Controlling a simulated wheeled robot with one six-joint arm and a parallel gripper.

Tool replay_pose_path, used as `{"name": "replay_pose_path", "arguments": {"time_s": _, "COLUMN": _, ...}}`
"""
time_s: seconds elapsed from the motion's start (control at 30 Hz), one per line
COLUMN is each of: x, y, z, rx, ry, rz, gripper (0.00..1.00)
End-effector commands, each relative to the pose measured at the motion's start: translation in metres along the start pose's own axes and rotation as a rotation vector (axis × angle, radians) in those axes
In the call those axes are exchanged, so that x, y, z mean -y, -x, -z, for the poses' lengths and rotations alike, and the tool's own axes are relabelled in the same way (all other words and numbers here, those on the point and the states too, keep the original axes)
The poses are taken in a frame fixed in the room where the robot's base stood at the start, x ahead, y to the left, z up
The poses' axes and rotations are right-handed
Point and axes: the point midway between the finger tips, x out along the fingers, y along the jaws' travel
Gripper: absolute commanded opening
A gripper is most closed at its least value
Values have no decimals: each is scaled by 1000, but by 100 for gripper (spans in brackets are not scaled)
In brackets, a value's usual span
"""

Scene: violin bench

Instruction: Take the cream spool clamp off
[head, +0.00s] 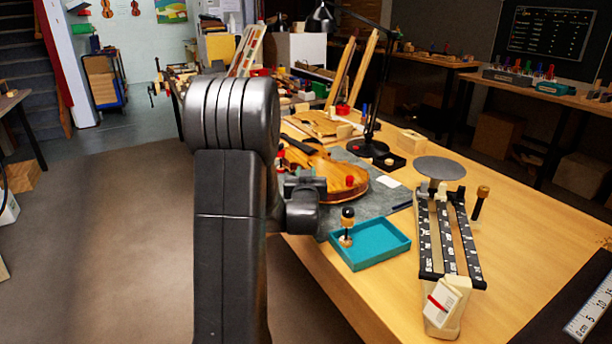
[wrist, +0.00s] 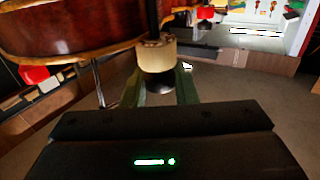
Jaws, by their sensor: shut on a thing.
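The cream spool clamp (wrist: 157,56) is in the middle of the wrist view, beside the rim of the reddish-brown violin body (wrist: 75,35). A dark rod runs up from its cream spool and a black part sits below. My gripper (wrist: 158,92) is shut on its lower part, one greenish finger on each side. I cannot tell whether the spool still touches the violin. In the head view the violin (head: 325,172) lies on the grey bench mat, while my arm hides the gripper and this clamp.
Red clamps sit at the violin's edge, one in the head view (head: 350,181) and one in the wrist view (wrist: 36,75).

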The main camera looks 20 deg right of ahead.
Motion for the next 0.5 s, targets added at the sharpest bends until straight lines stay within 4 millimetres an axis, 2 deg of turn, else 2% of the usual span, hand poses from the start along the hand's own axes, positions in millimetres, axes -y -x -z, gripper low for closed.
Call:
{"name": "replay_pose_path", "arguments": {"time_s": 0.13, "x": 0, "y": 0, "z": 0, "rx": -1, "ry": 0, "rz": -1, "gripper": 3}}
{"name": "replay_pose_path", "arguments": {"time_s": 0.17, "x": 0, "y": 0, "z": 0, "rx": -1, "ry": 0, "rz": -1, "gripper": 32}}
{"name": "replay_pose_path", "arguments": {"time_s": 0.23, "x": 0, "y": 0, "z": 0, "rx": -1, "ry": 0, "rz": -1, "gripper": 45}}
{"name": "replay_pose_path", "arguments": {"time_s": 0.5, "x": 0, "y": 0, "z": 0, "rx": -1, "ry": 0, "rz": -1, "gripper": 47}}
